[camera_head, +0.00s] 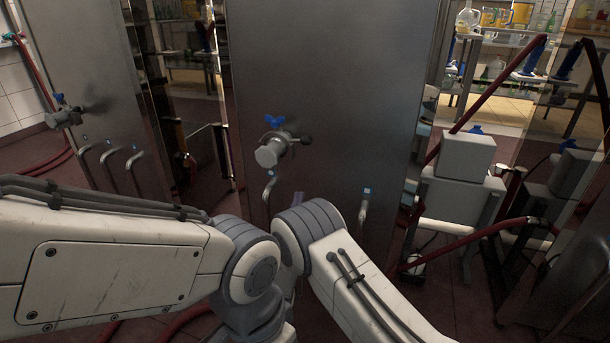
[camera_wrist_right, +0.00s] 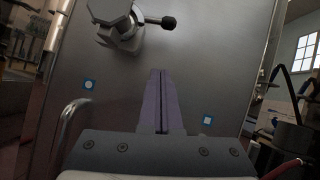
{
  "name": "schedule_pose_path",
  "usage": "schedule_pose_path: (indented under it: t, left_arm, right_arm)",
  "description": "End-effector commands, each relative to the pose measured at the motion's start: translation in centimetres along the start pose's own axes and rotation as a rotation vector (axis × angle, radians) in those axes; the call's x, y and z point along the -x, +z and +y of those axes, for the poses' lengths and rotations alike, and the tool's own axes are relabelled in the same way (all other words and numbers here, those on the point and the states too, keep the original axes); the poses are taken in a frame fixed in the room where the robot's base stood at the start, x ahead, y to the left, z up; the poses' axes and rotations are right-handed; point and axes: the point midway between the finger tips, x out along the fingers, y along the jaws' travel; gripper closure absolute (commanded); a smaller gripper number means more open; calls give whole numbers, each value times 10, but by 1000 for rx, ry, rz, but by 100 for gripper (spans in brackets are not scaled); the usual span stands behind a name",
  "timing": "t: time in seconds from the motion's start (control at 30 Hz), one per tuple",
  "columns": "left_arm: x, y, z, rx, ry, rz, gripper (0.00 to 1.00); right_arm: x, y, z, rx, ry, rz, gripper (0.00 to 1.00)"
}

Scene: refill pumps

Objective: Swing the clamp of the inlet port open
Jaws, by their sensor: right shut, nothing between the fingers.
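The inlet port (camera_head: 270,152) is a grey stub on the front of the middle steel cabinet, with a blue-handled valve (camera_head: 274,121) above it. Its clamp, with a dark knob (camera_head: 306,139), is around the port at the right. In the right wrist view the clamp (camera_wrist_right: 118,28) is at the top left, its black knob (camera_wrist_right: 168,22) pointing right. My right gripper (camera_wrist_right: 159,72) is shut and empty, below the knob and apart from it. In the head view its fingers (camera_head: 297,198) show small below the port. My left gripper does not show; only its arm is visible.
Curved metal pipes (camera_head: 364,212) stick out low on the cabinet (camera_head: 335,60), either side of my right fingers. A similar cabinet (camera_head: 85,50) with a port stands left. Grey pump boxes (camera_head: 465,155) and red hoses (camera_head: 470,230) are at right.

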Motion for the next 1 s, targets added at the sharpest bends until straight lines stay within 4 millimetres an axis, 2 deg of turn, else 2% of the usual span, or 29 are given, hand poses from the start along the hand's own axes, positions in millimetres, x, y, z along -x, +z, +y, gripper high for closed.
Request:
schedule_pose_path:
  t: [0.07,0.17,0.27,0.67,0.8,1.0]
  left_arm:
    - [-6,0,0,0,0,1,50]
    - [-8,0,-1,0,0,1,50]
    - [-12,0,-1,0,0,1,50]
    - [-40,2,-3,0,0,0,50]
    - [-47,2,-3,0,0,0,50]
    - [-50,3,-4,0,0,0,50]
  right_arm:
    - [7,-3,-1,-38,-20,-31,100]
    - [3,-2,-3,-58,-31,-45,100]
    - [-11,-2,-4,-57,-33,-45,100]
    - [-94,1,-6,-55,-32,-45,100]
    - [-107,20,-7,-55,-28,-45,100]
    - [-116,30,-8,-54,-26,-42,100]
